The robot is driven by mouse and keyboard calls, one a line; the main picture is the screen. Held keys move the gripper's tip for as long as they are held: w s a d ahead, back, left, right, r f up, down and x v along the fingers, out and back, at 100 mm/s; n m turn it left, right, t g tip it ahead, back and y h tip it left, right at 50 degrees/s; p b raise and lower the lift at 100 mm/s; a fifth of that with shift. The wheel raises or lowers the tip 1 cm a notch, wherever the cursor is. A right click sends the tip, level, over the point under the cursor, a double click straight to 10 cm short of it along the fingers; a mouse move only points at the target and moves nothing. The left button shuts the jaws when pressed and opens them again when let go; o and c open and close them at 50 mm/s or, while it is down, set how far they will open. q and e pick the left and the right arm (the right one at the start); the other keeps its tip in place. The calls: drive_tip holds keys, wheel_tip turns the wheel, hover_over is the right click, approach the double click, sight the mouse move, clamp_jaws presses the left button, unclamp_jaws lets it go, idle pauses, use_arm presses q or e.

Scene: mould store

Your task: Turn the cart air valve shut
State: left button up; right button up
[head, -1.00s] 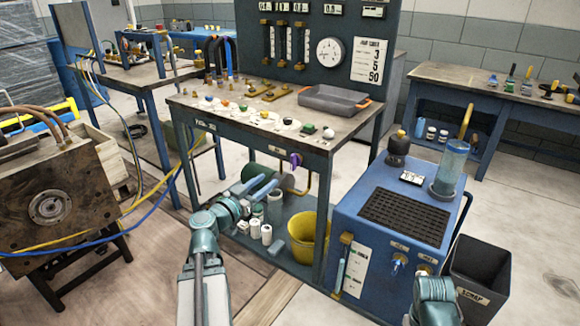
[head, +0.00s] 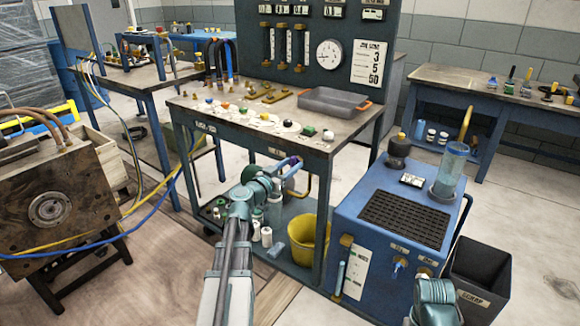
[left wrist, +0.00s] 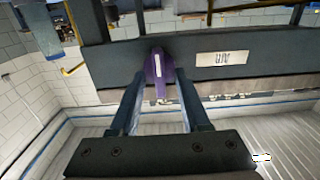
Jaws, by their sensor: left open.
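The air valve is a purple lever handle with a white stripe (left wrist: 158,75) on the front rail of the blue cart (left wrist: 110,68). In the head view its purple shows (head: 294,159) under the cart's table top, partly hidden by my gripper. My left gripper (head: 286,168) is open right at the handle. In the left wrist view the handle stands between the tips of its two fingers (left wrist: 160,80), with a small gap on each side. The handle lies roughly in line with the fingers. My right arm's end shows at the lower right; its fingers are out of view.
A grey tray (head: 333,102) and small coloured knobs are on the cart top. A yellow bucket (head: 303,240) and white bottles are on its lower shelf. A blue machine (head: 375,255) stands close on the right. A label plate (left wrist: 222,58) is beside the valve.

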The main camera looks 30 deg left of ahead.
use_arm(q)
clamp_jaws()
drive_tip(key=shift+n, duration=0.3)
drive_tip(key=n, duration=0.4)
drive_tip(key=shift+a, duration=0.15)
drive_tip(key=shift+a+f+n+b, duration=0.1)
drive_tip(key=shift+f+n+b, duration=0.05)
drive_tip(key=shift+n, duration=3.1)
drive_tip(key=shift+a+f+n+b, duration=0.1)
drive_tip(key=shift+f+n+b, duration=0.05)
drive_tip(key=shift+n, duration=3.1)
